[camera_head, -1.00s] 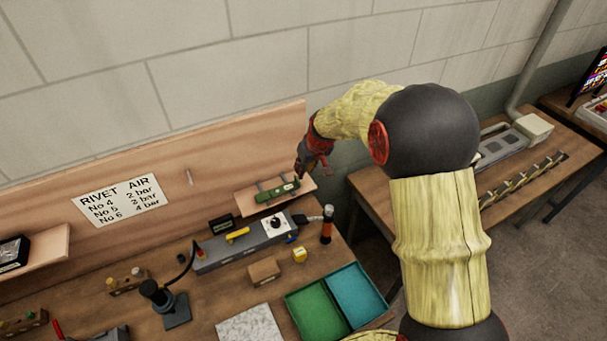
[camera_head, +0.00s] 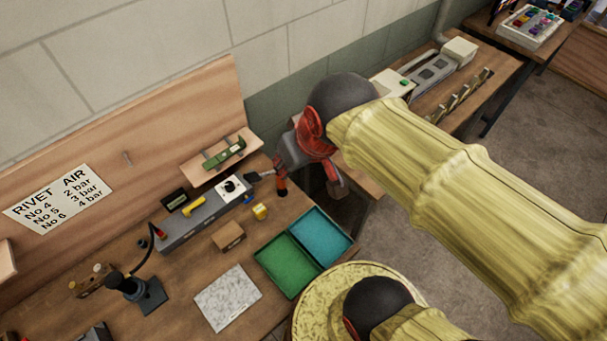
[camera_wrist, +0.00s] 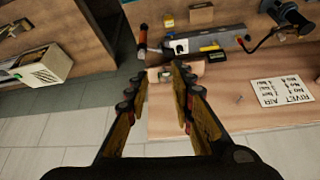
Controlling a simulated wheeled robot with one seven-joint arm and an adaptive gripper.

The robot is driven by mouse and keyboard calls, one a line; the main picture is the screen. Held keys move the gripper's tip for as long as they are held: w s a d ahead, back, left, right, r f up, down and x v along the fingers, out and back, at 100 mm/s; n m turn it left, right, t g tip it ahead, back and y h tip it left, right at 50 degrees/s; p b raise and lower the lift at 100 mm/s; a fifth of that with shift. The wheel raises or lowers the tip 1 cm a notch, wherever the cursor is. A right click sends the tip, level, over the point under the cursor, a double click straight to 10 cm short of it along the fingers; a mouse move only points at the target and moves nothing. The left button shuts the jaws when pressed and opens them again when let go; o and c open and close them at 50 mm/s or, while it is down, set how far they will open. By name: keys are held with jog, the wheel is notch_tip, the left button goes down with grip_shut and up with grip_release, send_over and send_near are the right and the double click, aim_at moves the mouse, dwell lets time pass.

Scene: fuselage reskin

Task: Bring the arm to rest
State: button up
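My gripper (camera_wrist: 160,70) reaches forward in the wrist view, its two fingers apart with nothing held between them. In the head view, the wrist's red and grey parts show beside the bench's right end, below a black joint; the fingers are mostly hidden there. My yellow-sleeved arm stretches across the right of that view. A green tool (camera_head: 223,153) lies on a small wooden shelf (camera_head: 245,137) on the back panel, left of the wrist and apart from it. The hammer (camera_head: 281,184) stands close to the wrist; whether they touch I cannot tell.
The workbench (camera_head: 195,260) holds a green tray (camera_head: 285,266), a blue tray (camera_head: 320,238), a grey tool block (camera_head: 195,222), a wooden block (camera_head: 228,236) and a black stand (camera_head: 140,290). A second bench (camera_head: 432,97) stands behind the arm. Floor shows between benches.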

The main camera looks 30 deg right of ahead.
jog(key=s, duration=0.4)
jog(key=shift+d+f, duration=0.15)
jog(key=shift+f, duration=0.15)
